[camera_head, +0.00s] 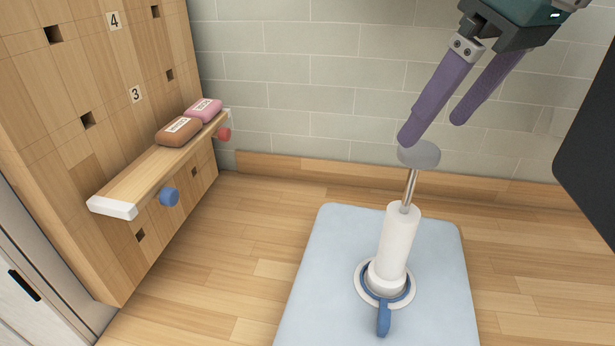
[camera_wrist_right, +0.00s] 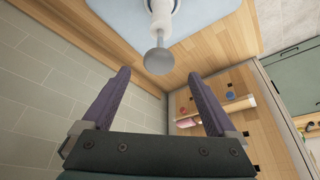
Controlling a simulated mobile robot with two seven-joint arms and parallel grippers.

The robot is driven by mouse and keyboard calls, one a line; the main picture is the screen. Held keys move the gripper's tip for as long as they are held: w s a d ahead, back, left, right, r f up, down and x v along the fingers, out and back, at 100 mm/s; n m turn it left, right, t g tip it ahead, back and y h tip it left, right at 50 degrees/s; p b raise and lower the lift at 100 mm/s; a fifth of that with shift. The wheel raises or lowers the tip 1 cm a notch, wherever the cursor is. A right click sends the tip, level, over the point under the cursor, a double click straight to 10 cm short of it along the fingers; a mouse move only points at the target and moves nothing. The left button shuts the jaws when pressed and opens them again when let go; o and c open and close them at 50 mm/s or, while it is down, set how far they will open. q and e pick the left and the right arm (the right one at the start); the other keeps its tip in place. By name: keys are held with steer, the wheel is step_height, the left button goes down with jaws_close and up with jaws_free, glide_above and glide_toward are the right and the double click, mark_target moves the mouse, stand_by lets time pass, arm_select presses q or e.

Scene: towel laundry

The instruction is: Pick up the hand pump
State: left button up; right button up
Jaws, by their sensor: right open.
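The hand pump (camera_head: 398,245) stands upright on a pale blue mat (camera_head: 325,265). It has a white barrel, a metal rod, a grey disc-shaped top and a blue-and-white ring with a blue handle around its base. My right gripper (camera_head: 430,128) is open, with purple fingers, just above and behind the disc; one finger overlaps the disc in the head view. In the right wrist view the fingers of my right gripper (camera_wrist_right: 157,72) are spread and empty, and the pump's grey disc (camera_wrist_right: 159,61) shows beyond the gap between their tips. My left gripper is not in view.
A wooden shelf (camera_head: 150,180) on a pegboard at the left holds a brown soap bar (camera_head: 178,131) and a pink one (camera_head: 204,110). A tiled wall (camera_head: 300,80) stands behind the wooden counter. A dark panel (camera_head: 590,150) is at the right edge. Counter left of the mat is clear.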

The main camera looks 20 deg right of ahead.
mark_target(424, 149)
steer(key=x, duration=0.3)
steer(key=p+x, duration=0.1)
steer(key=x, duration=0.3)
steer(key=shift+s+d, duration=0.15)
steer(key=shift+s, duration=0.1)
steer(key=shift+c, duration=0.3)
jaws_close()
stand_by(0.4)
